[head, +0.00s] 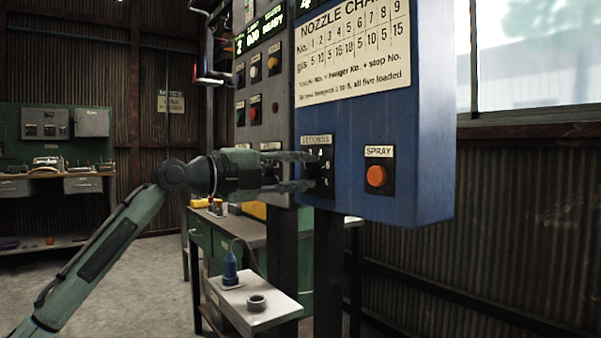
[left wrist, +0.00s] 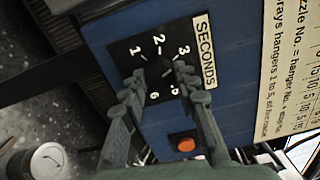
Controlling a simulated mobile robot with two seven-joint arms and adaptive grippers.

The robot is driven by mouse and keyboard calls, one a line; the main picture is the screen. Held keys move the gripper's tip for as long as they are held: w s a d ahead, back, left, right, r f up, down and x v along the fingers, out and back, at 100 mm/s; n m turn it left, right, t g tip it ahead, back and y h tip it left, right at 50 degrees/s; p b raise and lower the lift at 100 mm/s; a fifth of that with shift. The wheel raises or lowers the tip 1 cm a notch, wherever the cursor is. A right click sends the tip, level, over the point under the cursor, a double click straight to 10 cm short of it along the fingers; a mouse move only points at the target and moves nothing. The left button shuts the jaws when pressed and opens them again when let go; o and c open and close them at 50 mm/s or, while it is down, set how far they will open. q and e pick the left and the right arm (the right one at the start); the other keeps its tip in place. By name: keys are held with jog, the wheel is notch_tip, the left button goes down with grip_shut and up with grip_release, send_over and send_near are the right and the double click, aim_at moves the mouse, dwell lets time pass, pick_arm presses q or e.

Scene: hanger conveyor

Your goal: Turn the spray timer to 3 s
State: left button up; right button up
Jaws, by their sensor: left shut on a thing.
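The spray timer is a dark dial plate (head: 325,152) under a SECONDS label on the blue cabinet. In the left wrist view the dial plate (left wrist: 130,47) shows the numerals 1, 2 and 3 around its upper part and a 6 lower down. My left gripper (head: 306,172) reaches the dial from the left, and its fingers (left wrist: 161,76) are shut on the dark timer knob (left wrist: 160,68) at the plate's centre. The fingers partly hide the knob, and I cannot tell which numeral it points to. My right gripper is not in view.
An orange SPRAY button (head: 376,176) sits right of the dial; it also shows in the left wrist view (left wrist: 186,145). A nozzle chart (head: 352,50) is above.

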pick_arm(q)
jog(key=o, duration=1.2)
jog(key=shift+c, duration=0.2)
jog(key=v, duration=1.2)
